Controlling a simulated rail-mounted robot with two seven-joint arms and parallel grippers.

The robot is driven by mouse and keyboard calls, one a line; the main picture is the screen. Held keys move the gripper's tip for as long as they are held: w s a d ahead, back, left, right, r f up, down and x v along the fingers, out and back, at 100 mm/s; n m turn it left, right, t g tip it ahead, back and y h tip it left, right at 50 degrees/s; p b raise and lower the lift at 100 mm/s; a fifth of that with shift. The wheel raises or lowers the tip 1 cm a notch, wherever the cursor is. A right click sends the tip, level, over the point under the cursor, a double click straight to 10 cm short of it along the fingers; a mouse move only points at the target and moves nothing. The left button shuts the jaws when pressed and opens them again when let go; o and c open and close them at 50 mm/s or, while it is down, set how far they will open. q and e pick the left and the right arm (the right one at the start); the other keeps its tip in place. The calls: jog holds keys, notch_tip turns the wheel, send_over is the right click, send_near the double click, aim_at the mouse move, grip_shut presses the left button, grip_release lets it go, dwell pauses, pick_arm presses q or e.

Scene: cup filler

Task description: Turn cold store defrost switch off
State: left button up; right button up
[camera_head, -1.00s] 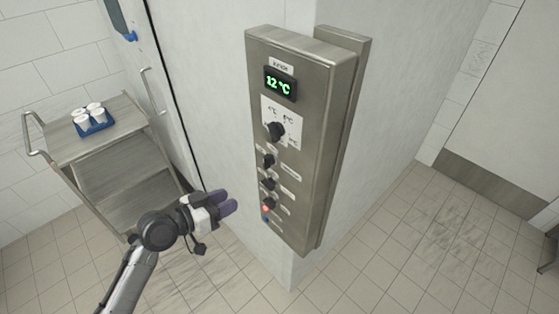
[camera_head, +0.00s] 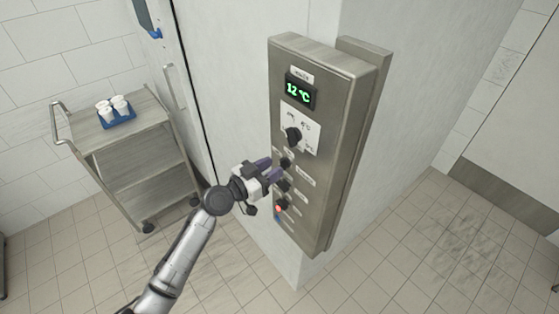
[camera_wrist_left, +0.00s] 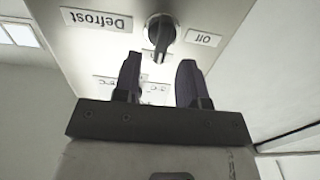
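The steel control panel (camera_head: 312,200) on the wall corner has a green display (camera_head: 299,91) reading 12 °C, a large dial (camera_head: 293,136) and several black knobs below. In the left wrist view a black switch knob (camera_wrist_left: 161,32) sits between upside-down labels, "Defrost" (camera_wrist_left: 96,19) on the left and "Off" (camera_wrist_left: 202,37) on the right. Its handle points roughly down in that picture, to neither label clearly. My left gripper (camera_head: 272,168) is open and empty at the panel's left side; its fingertips also show in the left wrist view (camera_wrist_left: 158,68), just short of the knob. My right gripper is out of view.
A steel trolley (camera_head: 145,140) with a blue tray (camera_head: 117,119) of white cups stands left. The floor right of the panel is clear.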

aim_at(283, 165)
pick_arm(q)
jog(key=shift+x, duration=1.6)
jog(key=shift+c, duration=0.4)
grip_shut()
